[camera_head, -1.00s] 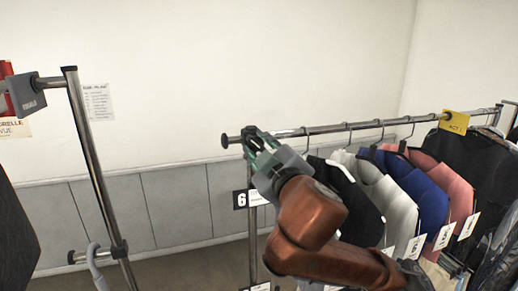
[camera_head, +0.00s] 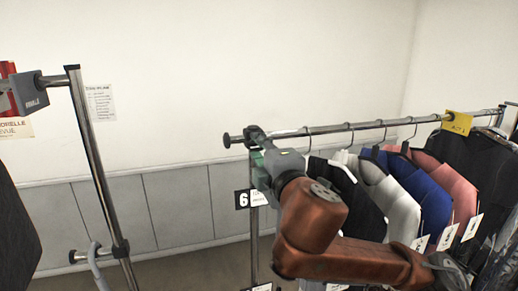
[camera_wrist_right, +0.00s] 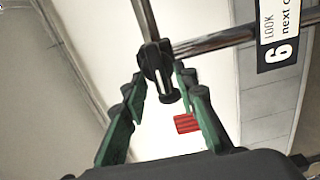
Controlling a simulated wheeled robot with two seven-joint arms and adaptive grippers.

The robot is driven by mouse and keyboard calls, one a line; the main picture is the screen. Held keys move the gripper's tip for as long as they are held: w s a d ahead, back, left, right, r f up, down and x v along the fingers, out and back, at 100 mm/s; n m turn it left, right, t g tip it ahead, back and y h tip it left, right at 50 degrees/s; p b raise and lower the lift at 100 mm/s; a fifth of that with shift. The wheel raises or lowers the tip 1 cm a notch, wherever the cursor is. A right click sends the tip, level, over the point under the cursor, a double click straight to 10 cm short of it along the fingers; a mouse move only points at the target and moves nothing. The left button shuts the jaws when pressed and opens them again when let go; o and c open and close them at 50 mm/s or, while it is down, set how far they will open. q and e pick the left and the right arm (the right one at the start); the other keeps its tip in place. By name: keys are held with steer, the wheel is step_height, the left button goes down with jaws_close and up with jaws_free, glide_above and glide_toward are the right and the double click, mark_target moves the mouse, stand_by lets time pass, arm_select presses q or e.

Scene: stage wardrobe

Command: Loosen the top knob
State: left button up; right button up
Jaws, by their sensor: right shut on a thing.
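The top knob (camera_wrist_right: 168,95) is small and dark. In the right wrist view it sits on the clamp where the post and the rail meet. My right gripper (camera_wrist_right: 162,82) has green fingers on both sides of the knob, shut on it. In the head view the right gripper (camera_head: 258,146) is at the left end of the rack's rail (camera_head: 340,127), and its body hides most of the knob and clamp. My left gripper is not in view.
Several garments on hangers, including a blue one (camera_head: 419,190), hang right of my right arm. A number 6 tag (camera_head: 242,199) hangs below the clamp. Another rack post (camera_head: 97,170) stands at left. Open floor and bare wall lie between the racks.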

steer(key=shift+w+d+r, duration=0.1)
steer(key=shift+d+r, duration=0.15)
steer(key=shift+r, duration=0.1)
steer(key=o, duration=1.1)
steer(key=shift+w+f, duration=0.15)
steer(key=shift+w, duration=0.1)
steer(key=shift+c, duration=0.2)
steer(key=shift+o, duration=0.6)
steer(key=shift+w+a+f, duration=0.1)
steer(key=shift+w+f, duration=0.1)
steer(key=shift+w, duration=0.1)
steer(key=v, duration=1.2)
steer(key=shift+s, duration=0.2)
steer(key=shift+r, duration=0.1)
